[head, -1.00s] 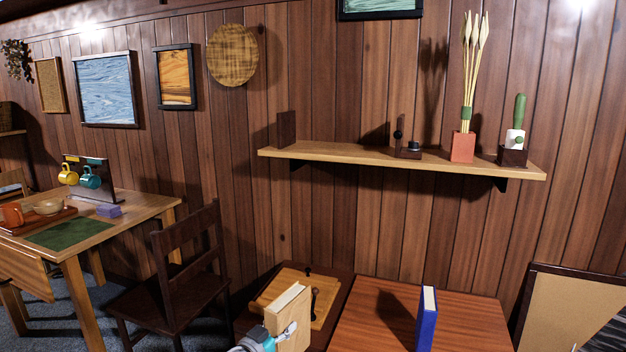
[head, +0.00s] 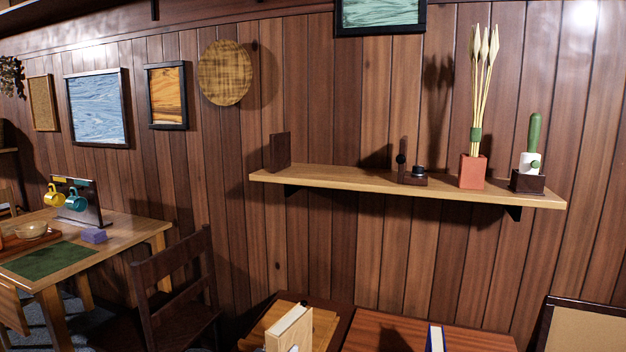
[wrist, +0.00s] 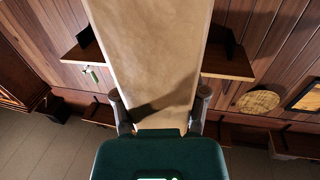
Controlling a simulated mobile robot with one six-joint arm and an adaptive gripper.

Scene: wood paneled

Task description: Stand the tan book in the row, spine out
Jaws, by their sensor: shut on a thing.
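The tan book (head: 289,328) is upright at the bottom of the head view, its lower part cut off by the frame edge. In the wrist view its broad tan face (wrist: 150,60) fills the middle. My gripper (wrist: 160,100) is shut on it, with one dark finger at each side. The wooden wall shelf (head: 340,184) holds a dark upright bookend (head: 280,152) at its left and a dark upright piece with a small round part (head: 408,170) near its middle. The shelf between them is bare. A blue book (head: 436,338) stands apart on the reddish table (head: 380,330).
An orange pot with pale stems (head: 472,170) and a dark-based cactus-like ornament (head: 528,178) occupy the shelf's right end. A dark chair (head: 175,285) and a table with mugs (head: 130,232) are at the left. A framed board (head: 585,328) leans at lower right.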

